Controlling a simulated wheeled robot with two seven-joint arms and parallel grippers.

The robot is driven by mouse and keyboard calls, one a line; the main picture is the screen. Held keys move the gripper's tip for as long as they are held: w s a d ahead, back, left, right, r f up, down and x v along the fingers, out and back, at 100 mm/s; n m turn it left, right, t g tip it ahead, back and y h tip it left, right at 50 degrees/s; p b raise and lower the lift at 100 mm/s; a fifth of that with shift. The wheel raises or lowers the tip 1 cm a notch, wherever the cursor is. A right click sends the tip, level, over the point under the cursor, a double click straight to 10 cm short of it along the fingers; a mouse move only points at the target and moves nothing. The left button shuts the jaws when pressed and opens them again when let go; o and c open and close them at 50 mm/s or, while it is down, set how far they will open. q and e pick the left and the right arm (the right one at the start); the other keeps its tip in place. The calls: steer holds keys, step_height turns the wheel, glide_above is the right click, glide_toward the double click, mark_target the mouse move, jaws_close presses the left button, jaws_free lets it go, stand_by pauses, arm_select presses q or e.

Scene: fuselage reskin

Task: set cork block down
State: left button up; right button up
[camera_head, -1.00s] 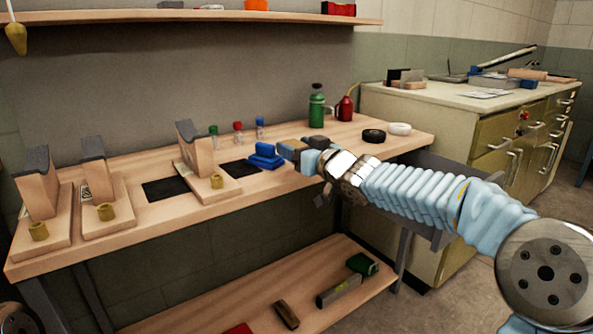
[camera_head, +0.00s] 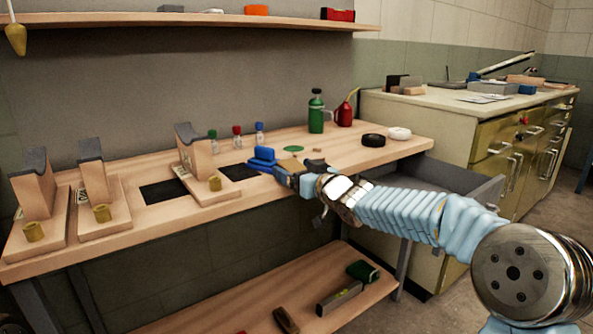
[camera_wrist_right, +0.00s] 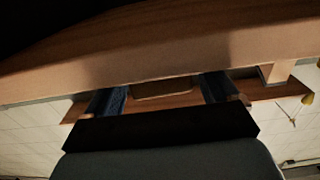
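The cork block (camera_head: 291,165) is a small brown block at the tip of my right gripper (camera_head: 296,169), low over the bench top, right of the blue object. The right wrist view shows the block (camera_wrist_right: 162,89) between the two blue fingers (camera_wrist_right: 162,92), close against both; the gripper looks shut on it. Whether its underside touches the bench is hidden. My left gripper is not in view.
The blue object (camera_head: 262,156) stands just left of the gripper. A green disc (camera_head: 293,149) lies behind it. Green bottle (camera_head: 316,113), red can (camera_head: 345,112), black ring (camera_head: 373,140) and white ring (camera_head: 398,133) stand further right. Wooden cradles (camera_head: 198,160) occupy the left.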

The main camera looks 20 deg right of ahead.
steer(key=v, duration=1.1)
steer(key=s+a+f+m+g+h, duration=0.1)
steer(key=a+f+m+g, duration=0.15)
steer(key=f, duration=1.25)
steer(key=s+a+f+m+g+h, duration=0.15)
steer(key=f+g, duration=0.25)
steer(key=f, duration=1.1)
steer(key=s+a+f+g, duration=0.2)
steer(key=s+f+g, duration=0.1)
steer(key=s+f, duration=0.5)
steer(key=s+a+f+m+g, duration=0.1)
steer(key=s+a+f+g, duration=0.1)
steer(key=s+f, duration=0.6)
steer(key=s+a+f+m+g, duration=0.1)
steer(key=s+f+g, duration=0.3)
steer(key=s+f, duration=0.5)
steer(key=shift+a+f, duration=0.2)
steer(key=shift+a, duration=0.7)
